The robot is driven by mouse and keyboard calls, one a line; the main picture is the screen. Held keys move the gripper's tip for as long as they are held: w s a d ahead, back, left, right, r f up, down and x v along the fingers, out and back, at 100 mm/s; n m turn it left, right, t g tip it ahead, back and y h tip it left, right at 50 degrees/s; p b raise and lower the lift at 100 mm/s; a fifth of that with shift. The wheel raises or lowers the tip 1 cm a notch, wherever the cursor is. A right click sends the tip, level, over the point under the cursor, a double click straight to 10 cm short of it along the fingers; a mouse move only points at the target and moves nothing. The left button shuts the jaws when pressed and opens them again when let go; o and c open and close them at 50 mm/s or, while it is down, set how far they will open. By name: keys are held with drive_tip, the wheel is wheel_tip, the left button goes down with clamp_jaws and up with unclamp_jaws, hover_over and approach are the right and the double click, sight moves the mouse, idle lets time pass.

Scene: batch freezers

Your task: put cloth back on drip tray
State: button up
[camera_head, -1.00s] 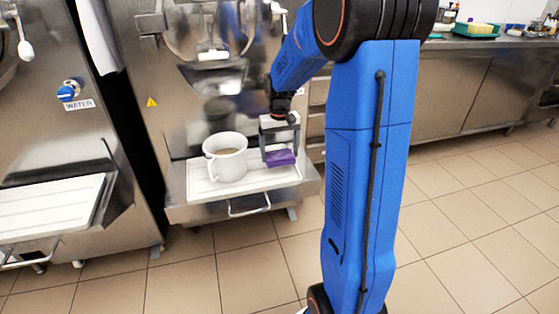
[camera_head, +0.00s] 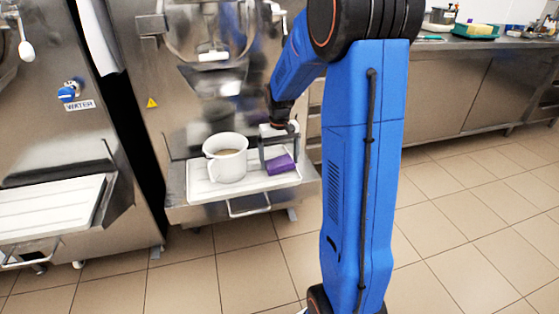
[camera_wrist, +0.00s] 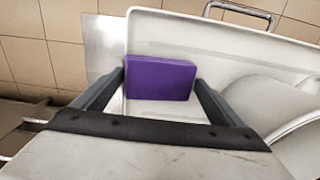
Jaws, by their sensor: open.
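The purple cloth (camera_head: 281,164), a folded block, lies on the right part of the white drip tray (camera_head: 254,184), beside a white pitcher (camera_head: 226,158). In the wrist view the cloth (camera_wrist: 160,78) sits on the tray (camera_wrist: 225,62) near its corner, ahead of my fingers. My gripper (camera_head: 279,158) is just above and beside the cloth. In the wrist view my gripper (camera_wrist: 158,92) has its fingers apart, one on each side of the cloth, with gaps showing. Whether the cloth lies fully flat is hard to tell.
The pitcher stands close on the left of my gripper and shows at the right of the wrist view (camera_wrist: 275,110). A wire handle (camera_head: 248,205) sticks out at the tray's front. The freezer front (camera_head: 205,105) rises behind. A second white tray (camera_head: 50,208) is at the left.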

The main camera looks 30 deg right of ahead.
sight(280, 161)
wheel_tip(280, 161, up, 10)
drive_tip(key=s+a+r+t, duration=0.1)
drive_tip(key=s+a+r, duration=0.4)
drive_tip(key=s, duration=0.1)
drive_tip(key=s+a+n+t, duration=0.1)
drive_tip(key=s+a, duration=0.2)
drive_tip(key=s, duration=0.5)
drive_tip(key=s+a+n+t, duration=0.1)
drive_tip(key=s+a, duration=0.3)
drive_tip(key=s, duration=0.4)
drive_tip(key=s+a+f+n+t, duration=0.1)
drive_tip(key=s+a, duration=0.2)
drive_tip(key=s, duration=0.5)
drive_tip(key=shift+s+a+t, duration=0.15)
drive_tip(key=shift+a+t, duration=0.2)
drive_tip(key=shift+t, duration=0.05)
